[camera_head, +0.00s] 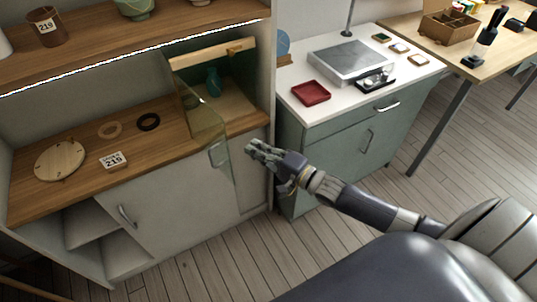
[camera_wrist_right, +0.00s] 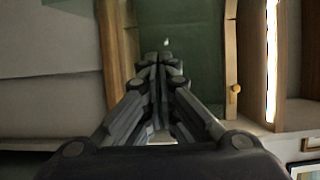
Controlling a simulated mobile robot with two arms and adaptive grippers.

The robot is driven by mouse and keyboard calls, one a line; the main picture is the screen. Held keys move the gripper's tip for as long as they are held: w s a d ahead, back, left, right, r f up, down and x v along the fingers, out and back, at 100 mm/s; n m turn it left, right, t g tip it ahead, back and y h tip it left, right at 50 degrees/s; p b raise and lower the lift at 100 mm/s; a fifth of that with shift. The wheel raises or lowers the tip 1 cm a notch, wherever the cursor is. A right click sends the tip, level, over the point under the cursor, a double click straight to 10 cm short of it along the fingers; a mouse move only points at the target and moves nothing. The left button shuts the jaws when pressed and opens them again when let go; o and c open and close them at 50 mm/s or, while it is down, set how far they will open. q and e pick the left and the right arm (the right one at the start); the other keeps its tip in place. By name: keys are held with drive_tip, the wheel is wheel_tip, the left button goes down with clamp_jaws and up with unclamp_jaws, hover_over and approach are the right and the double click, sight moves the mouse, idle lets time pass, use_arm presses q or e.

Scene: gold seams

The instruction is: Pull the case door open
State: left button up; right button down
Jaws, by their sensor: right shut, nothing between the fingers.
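The display case (camera_head: 212,53) stands on the wooden shelf, with a wooden top rail and a dark green inside. Its glass door (camera_head: 205,125) is a clear greenish pane that stands swung outward, reaching past the shelf's front edge. A teal vase (camera_head: 214,82) is inside. My right gripper (camera_head: 252,148) is shut and empty, in front of the cabinet and right of the door pane, apart from it in the picture. In the right wrist view the shut fingers (camera_wrist_right: 160,60) point at a green surface between wooden strips. My left gripper is not in view.
A round wooden disc (camera_head: 60,160), two rings and a numbered card (camera_head: 113,160) lie on the shelf. The side cabinet (camera_head: 335,100) at right holds a red tray (camera_head: 311,93). Floor in front is clear.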

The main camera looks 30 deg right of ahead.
sight(223, 161)
drive_tip(key=a, duration=0.1)
drive_tip(key=w+a+p, duration=0.1)
drive_tip(key=a, duration=0.3)
drive_tip(key=shift+w+a, duration=0.15)
drive_tip(key=shift+w, duration=0.2)
drive_tip(key=a+p, duration=0.1)
drive_tip(key=a, duration=0.1)
drive_tip(key=s+a+p, duration=0.1)
drive_tip(key=a, duration=0.2)
drive_tip(key=shift+s+a, duration=0.1)
drive_tip(key=shift+s, duration=0.05)
drive_tip(key=shift+d, duration=0.2)
